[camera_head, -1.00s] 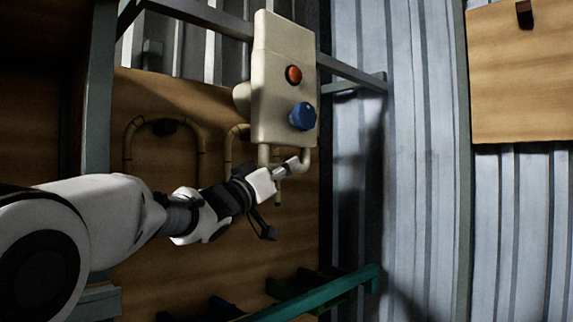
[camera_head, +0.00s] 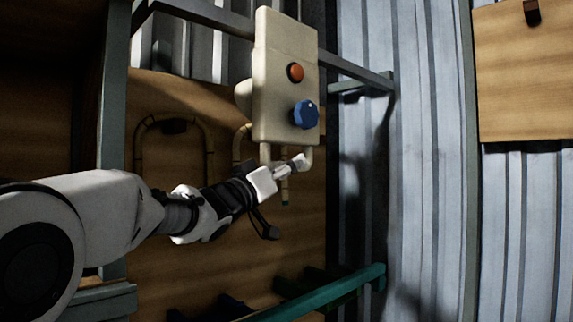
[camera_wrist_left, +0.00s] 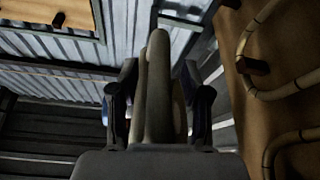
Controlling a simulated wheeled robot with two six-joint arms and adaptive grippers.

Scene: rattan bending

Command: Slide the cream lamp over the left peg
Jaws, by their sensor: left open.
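A cream box (camera_head: 279,75) with a red button and a blue knob is the only thing in view that could be the cream lamp. It hangs upright, with a bent tube (camera_head: 305,160) at its lower edge. My left gripper (camera_head: 290,168) is at this tube, jaws open. In the left wrist view a cream bar (camera_wrist_left: 157,80) stands between my open fingers (camera_wrist_left: 158,105); contact cannot be told. Another dark peg (camera_head: 531,12) is on the right board. My right gripper is not in view.
Grey frame bars (camera_head: 350,70) pass behind the box. A green rail (camera_head: 330,292) runs low in front of the wooden board (camera_head: 250,260). Corrugated metal wall (camera_head: 425,160) stands between the two boards, with nothing mounted on it there.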

